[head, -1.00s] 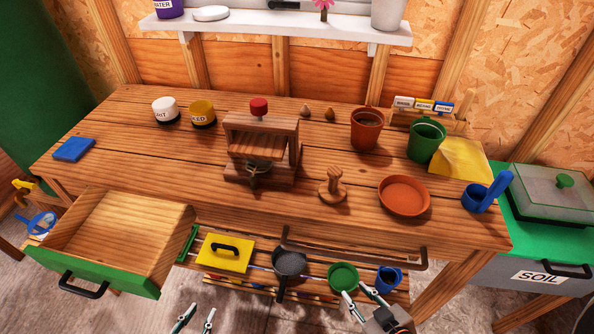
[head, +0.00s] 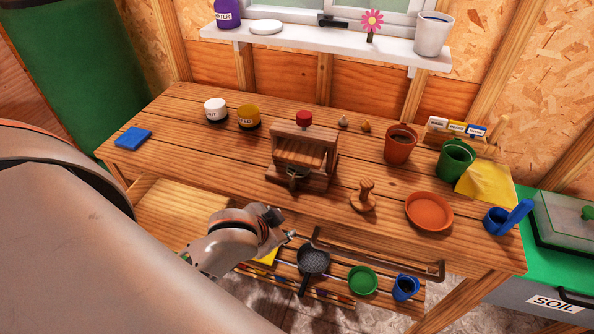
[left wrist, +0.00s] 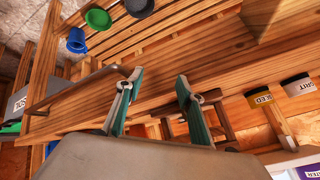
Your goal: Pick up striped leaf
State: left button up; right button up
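I cannot make out a striped leaf in either view. A small dark object, too unclear to name, sits at the front of the wooden press (head: 303,147) on the workbench (head: 230,165). My left arm covers the lower left of the head view, with its wrist over the bench's front edge. In the left wrist view my left gripper (left wrist: 160,76) has its two fingers apart, with nothing held between them. My right gripper is not in view.
An open drawer (head: 185,205) is partly hidden behind my left arm. A metal rail (head: 380,262) runs along the front.

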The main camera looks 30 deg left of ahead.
aim_at(291, 182)
pick_arm(q)
jog(key=w+d+r+n+h, duration=0.1)
jog(key=w+d+r, duration=0.1)
jog(key=w+d+r+n+g+h, duration=0.1)
jog(key=w+d+r, duration=0.1)
jog(key=w, duration=0.1)
jog(key=shift+w+d+r+n, duration=0.15)
jog(key=shift+d+n, duration=0.1)
jog(key=shift+n, duration=0.15)
jog(key=r, duration=0.1)
jog(key=w+a+r+n+g, duration=0.1)
jog(key=shift+a+r+n, duration=0.2)
jog(key=shift+r+n, duration=0.1)
jog(key=shift+r, duration=0.05)
jog(key=a+r+n+g+y, duration=0.2)
jog(key=a+r+n, duration=0.1)
jog(key=a+r, duration=0.15)
jog(key=shift+w+a+x, duration=0.1)
jog(key=shift+a+x, duration=0.05)
jog(key=shift+x, duration=1.25)
jog(key=shift+w+a+x, duration=0.15)
jog(key=shift+a+x, duration=0.05)
jog(key=shift+x, duration=1.2)
jog(key=shift+w+a+x, duration=0.1)
jog(key=shift+a+x, duration=0.05)
jog(key=shift+x, duration=1.25)
jog(key=shift+r, duration=0.2)
jog(key=c, duration=0.9)
